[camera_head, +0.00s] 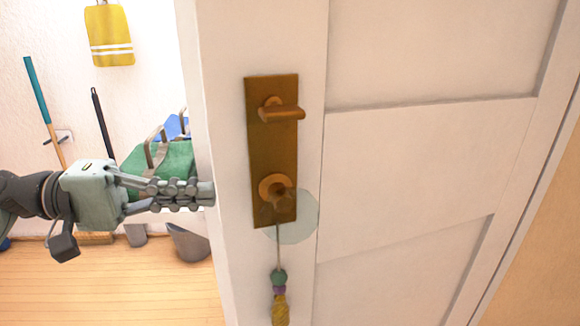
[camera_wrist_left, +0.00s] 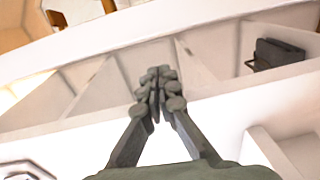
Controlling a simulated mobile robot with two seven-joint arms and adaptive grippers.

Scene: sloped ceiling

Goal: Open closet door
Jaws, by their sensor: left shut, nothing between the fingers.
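The white panelled closet door (camera_head: 420,180) fills the right of the head view and stands partly open, with the closet's inside showing past its left edge. It carries a brass plate (camera_head: 262,150) with a lever handle (camera_head: 283,113) and a lower knob or key (camera_head: 277,190). My left gripper (camera_head: 208,194) is shut and empty. Its fingertips are at the door's left edge, left of the plate; I cannot tell whether they touch it. In the left wrist view, the shut fingers (camera_wrist_left: 157,75) point toward pale panels. My right gripper is not in view.
A beaded tassel (camera_head: 279,285) hangs below the plate. Wooden floor (camera_head: 110,290) shows at lower left.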

